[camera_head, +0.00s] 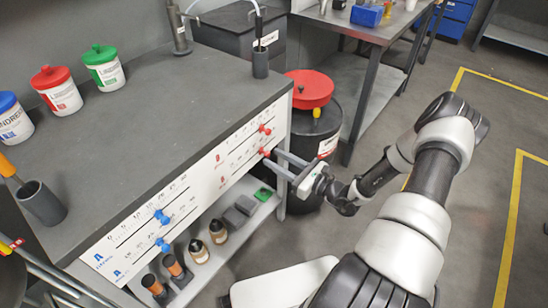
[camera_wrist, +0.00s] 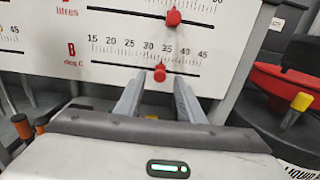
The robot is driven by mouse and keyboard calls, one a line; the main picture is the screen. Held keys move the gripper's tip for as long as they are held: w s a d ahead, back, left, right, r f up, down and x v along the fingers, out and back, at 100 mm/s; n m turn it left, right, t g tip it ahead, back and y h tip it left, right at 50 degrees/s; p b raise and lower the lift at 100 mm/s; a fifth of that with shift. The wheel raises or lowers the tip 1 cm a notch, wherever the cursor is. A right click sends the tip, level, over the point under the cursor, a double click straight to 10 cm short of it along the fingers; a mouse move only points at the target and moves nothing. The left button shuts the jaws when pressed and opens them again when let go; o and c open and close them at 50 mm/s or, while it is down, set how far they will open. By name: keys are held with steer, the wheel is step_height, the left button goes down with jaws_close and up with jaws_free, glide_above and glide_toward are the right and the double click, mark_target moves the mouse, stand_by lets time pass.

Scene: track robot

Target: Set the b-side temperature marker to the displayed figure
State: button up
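The b-side panel, lettered with a red B, is at the right end of the white bench front. Its lower scale, marked deg C (camera_wrist: 120,66), runs from 15 to 45. The red temperature marker (camera_wrist: 160,74) on that scale sits between 30 and 35, roughly 33. It also shows in the head view (camera_head: 264,152). My gripper (camera_head: 279,164) reaches the panel from the right. In the wrist view its two fingers (camera_wrist: 160,86) are apart, one on each side of the marker. Whether they touch it I cannot tell. No displayed figure is readable in these views.
Just above is the red litres marker (camera_wrist: 173,18). Blue markers (camera_head: 161,216) sit on the A panel at left. A dark drum with a red lid (camera_head: 310,90) stands close right of the panel. A shelf below holds brown-topped cylinders and jars (camera_head: 198,251).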

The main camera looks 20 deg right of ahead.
steer(key=p+v, duration=0.2)
steer(key=v, duration=1.4)
steer(key=shift+r, duration=0.2)
steer(key=s+a+r+n+g+h, duration=0.15)
steer(key=a+r+n+g, duration=0.3)
steer(key=r+n, duration=0.45)
steer(key=s+a+r+n+g+h, duration=0.1)
steer(key=a+r+n+g+h, duration=0.2)
steer(key=a+r+n, duration=0.5)
steer(key=s+a+r+n+g+h, duration=0.1)
steer(key=r+n+g+h, duration=0.4)
steer(key=r, duration=0.7)
steer(key=s+a+r+n+t+h, duration=0.1)
steer(key=s+r+n+t, duration=0.35)
steer(key=s+n, duration=0.4)
step_height(320, 180, up, 23)
steer(key=s+m+g+p, duration=0.1)
steer(key=p, duration=2.1)
steer(key=shift+a+r+m, duration=0.2)
steer(key=shift+r+m, duration=0.05)
steer(key=shift+m, duration=0.1)
